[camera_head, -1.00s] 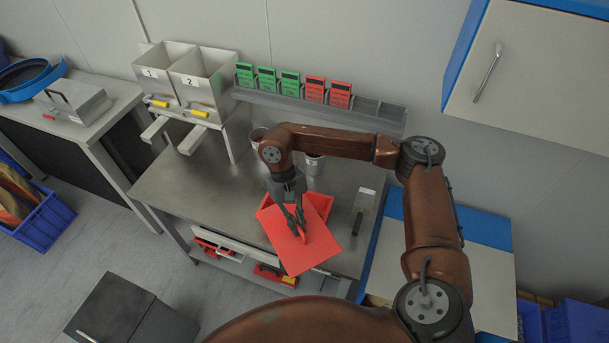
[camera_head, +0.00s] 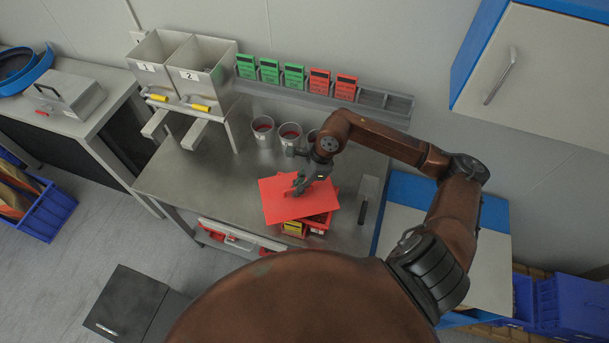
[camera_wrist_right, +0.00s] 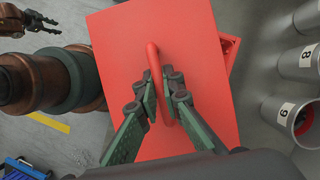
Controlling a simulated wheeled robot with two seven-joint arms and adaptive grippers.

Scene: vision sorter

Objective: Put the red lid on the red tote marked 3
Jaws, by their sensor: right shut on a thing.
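The red lid (camera_head: 280,207) is a flat panel with a loop handle, and it lies over the red tote (camera_head: 320,228) on the steel table. The lid is turned relative to the tote, whose right and front parts show past it. I cannot tell whether lid and rim touch, and no 3 is readable. My right gripper (camera_head: 299,186) is shut on the lid's handle, seen closely in the right wrist view (camera_wrist_right: 160,78). My left gripper (camera_wrist_right: 52,24) shows only in the wrist view, top left, empty with fingers apart.
Several metal cups (camera_head: 263,130) stand behind the lid. Bins marked 1 and 2 (camera_head: 200,75) stand at the back left. A rack (camera_head: 330,98) holds green and red cards. A grey flat tool (camera_head: 368,190) lies right of the tote. The table's left part is clear.

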